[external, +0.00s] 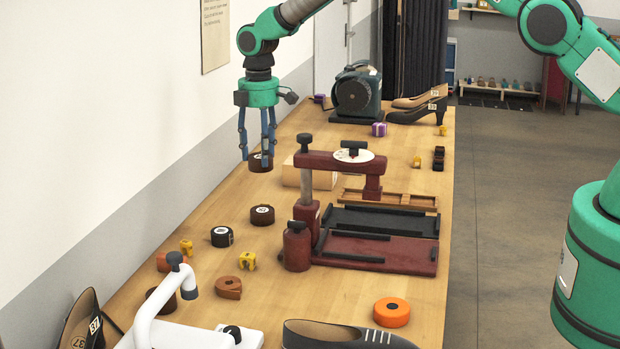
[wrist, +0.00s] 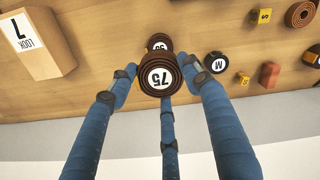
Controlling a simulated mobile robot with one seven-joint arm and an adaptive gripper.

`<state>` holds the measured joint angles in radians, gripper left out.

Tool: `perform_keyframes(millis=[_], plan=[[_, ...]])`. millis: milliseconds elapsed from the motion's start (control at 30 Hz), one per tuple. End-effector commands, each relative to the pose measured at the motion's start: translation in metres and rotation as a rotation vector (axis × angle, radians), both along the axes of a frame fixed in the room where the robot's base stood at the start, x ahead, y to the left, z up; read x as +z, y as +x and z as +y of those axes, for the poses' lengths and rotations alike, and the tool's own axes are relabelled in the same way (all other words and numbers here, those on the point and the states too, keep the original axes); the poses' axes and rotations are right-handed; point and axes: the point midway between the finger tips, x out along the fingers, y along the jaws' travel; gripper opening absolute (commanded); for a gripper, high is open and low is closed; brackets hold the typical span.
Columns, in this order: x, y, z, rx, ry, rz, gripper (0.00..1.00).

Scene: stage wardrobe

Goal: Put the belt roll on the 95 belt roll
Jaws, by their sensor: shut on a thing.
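My gripper (external: 256,158) is shut on a dark brown belt roll (wrist: 161,77), whose white label reads 75 in the wrist view. In the external view this roll (external: 260,162) hangs between the blue fingers, apparently above the table. Another dark brown roll (wrist: 159,41) is partly hidden behind the held one in the wrist view. Its label is cut off and looks like 95, but I cannot read it surely. In the external view this roll (external: 262,215) lies flat on the table, nearer the camera than my gripper.
A cardboard box (external: 318,179) and a dark red press (external: 300,215) stand to the right. The wall runs along the left.

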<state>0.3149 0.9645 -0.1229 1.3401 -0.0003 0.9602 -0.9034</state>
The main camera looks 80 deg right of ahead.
Motion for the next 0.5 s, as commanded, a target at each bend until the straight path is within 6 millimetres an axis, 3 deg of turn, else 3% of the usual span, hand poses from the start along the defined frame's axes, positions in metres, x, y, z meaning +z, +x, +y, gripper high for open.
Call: perform_keyframes(millis=[133,500], plan=[[-0.0097,0.0001,0.0001,0.0,0.0,0.0,0.2],[-0.0113,0.0002,0.0001,0.0,0.0,0.0,0.2]])
